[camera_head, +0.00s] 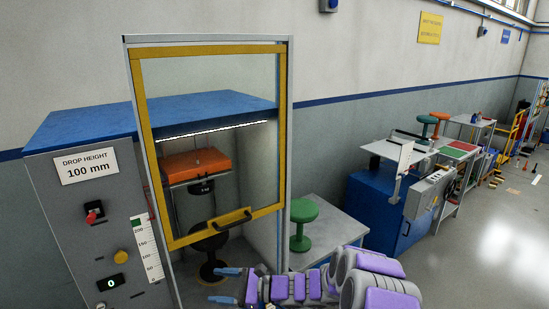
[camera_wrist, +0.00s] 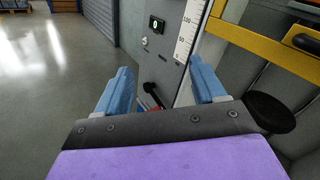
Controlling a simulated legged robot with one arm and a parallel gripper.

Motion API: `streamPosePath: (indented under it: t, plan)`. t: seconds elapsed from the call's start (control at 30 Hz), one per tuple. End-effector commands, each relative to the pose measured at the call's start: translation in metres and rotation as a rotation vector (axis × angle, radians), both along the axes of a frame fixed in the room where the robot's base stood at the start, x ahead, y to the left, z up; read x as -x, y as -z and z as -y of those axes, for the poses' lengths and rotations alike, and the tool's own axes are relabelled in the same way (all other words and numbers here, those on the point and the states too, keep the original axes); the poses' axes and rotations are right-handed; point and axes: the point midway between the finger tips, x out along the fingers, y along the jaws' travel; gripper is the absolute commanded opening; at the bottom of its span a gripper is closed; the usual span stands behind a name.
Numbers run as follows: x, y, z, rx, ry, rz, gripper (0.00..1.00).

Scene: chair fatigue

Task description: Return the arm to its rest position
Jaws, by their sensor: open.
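My gripper (camera_head: 231,286) is at the bottom centre of the head view, in front of the test machine, with its blue fingers pointing left. In the wrist view its two blue fingers (camera_wrist: 160,88) stand apart with nothing between them. My purple and grey arm stretches from the lower right. The machine (camera_head: 75,165) has a blue top, a "100 mm" drop height label and a display reading 0. Its yellow-framed door (camera_head: 283,130) is in front of an orange block (camera_head: 196,165) above a black stool (camera_head: 210,240).
A green stool (camera_head: 302,222) stands on a grey surface (camera_head: 335,228) right of the machine. A blue cabinet (camera_head: 375,215) stands further right. Open floor (camera_head: 485,240) lies at the right. A red-tipped black lever (camera_wrist: 153,95) shows beyond the fingers in the wrist view.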

Motion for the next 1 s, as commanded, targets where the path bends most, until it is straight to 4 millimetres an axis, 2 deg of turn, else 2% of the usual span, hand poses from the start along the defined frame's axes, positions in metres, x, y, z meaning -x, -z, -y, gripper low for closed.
streamPosePath:
  t: [0.03, 0.13, 0.4, 0.57, 0.77, 1.0]
  plan:
    - [0.017, -0.017, -0.003, 0.020, -0.047, 0.037, 0.70]
    - [0.050, -0.038, -0.001, 0.069, -0.139, 0.104, 0.70]
    - [0.141, -0.075, 0.021, 0.228, -0.370, 0.280, 0.70]
    - [0.192, -0.082, 0.035, 0.349, -0.501, 0.382, 0.70]
    - [0.249, -0.083, 0.067, 0.519, -0.650, 0.501, 0.70]
    - [0.304, -0.079, 0.129, 0.737, -0.807, 0.625, 0.70]
